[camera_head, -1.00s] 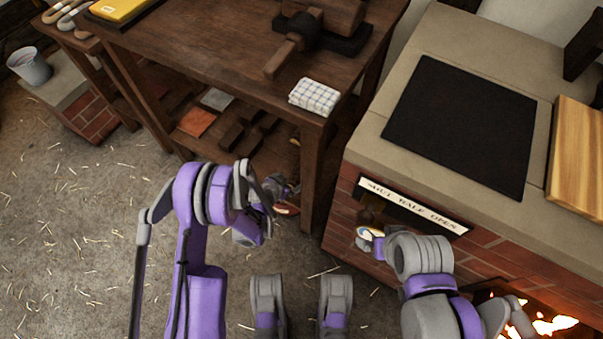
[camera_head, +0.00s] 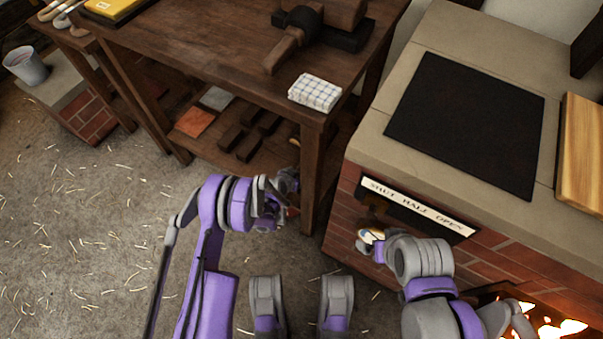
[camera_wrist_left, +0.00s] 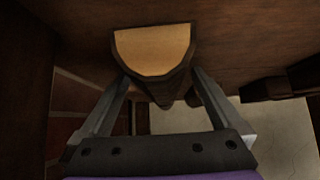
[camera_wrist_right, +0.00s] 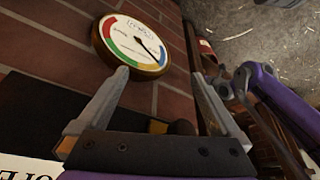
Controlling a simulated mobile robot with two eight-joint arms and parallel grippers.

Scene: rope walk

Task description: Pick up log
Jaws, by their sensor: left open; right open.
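In the left wrist view a log (camera_wrist_left: 153,48) with a pale, half-round cut end and dark bark lies straight ahead. My left gripper (camera_wrist_left: 160,84) is open, with one finger on each side of the log's lower part. I cannot tell whether the fingers touch it. In the head view my left gripper (camera_head: 287,184) is beside the workbench's front leg, low near its lower shelf, and the log there is not clear. My right gripper (camera_wrist_right: 160,78) is open and empty, in front of the brick stove by a round gauge (camera_wrist_right: 133,46).
The wooden workbench (camera_head: 200,55) has a lower shelf with several dark blocks (camera_head: 250,133) and a folded checked cloth (camera_head: 315,92) on its top corner. The brick stove (camera_head: 345,205) stands right, with fire at its lower opening. Straw-strewn floor (camera_head: 90,230) is open at left.

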